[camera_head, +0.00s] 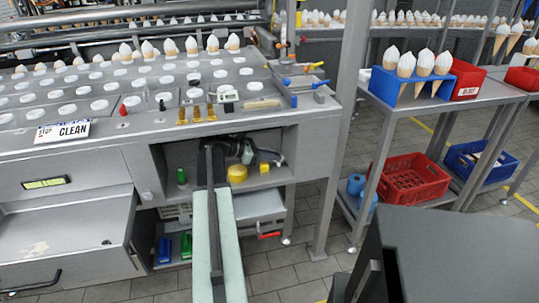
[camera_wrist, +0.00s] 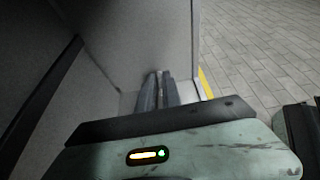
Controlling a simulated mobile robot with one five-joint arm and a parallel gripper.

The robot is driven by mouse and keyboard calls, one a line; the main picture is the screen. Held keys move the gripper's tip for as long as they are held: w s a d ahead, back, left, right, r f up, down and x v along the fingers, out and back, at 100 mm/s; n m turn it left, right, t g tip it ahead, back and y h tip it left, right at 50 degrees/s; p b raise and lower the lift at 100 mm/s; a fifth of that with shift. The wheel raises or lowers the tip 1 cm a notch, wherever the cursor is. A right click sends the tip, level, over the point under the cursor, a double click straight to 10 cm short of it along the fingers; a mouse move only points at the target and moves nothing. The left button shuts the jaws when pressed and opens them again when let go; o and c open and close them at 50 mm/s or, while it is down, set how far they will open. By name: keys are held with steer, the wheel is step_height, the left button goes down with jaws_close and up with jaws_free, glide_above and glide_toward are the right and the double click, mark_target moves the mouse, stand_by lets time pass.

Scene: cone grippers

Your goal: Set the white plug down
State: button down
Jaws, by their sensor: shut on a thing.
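My gripper (camera_wrist: 158,80) shows in the wrist view with its two grey fingers close together, pointing away toward a pale grey surface. It is shut on the white plug, but the plug is too small and dark to make out between the fingertips. In the head view my arm reaches into the open shelf bay (camera_head: 160,160) under the worktop. The fingertips cannot be made out clearly there.
A yellow round object (camera_head: 237,173) and a small yellow block (camera_head: 264,168) sit in the bay, with a green bottle (camera_head: 181,177) at its left. The grey worktop (camera_head: 150,122) is above. A red crate (camera_head: 410,180) stands right. Tiled floor is open below.

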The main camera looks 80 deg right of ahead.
steer(key=d, duration=0.1)
steer(key=w+d, duration=0.1)
steer(key=d, duration=0.1)
steer(key=shift+w+d+f+b, duration=0.1)
steer(key=shift+w+f+b, duration=0.25)
steer(key=shift+f+b, duration=0.05)
steer(key=shift+s+f+b, duration=0.3)
steer(key=shift+f+b, duration=0.3)
steer(key=shift+a+r, duration=0.2)
steer(key=shift+w, duration=0.1)
steer(key=shift+f, duration=0.2)
steer(key=c, duration=1.8)
jaws_free()
steer(key=shift+r, duration=0.1)
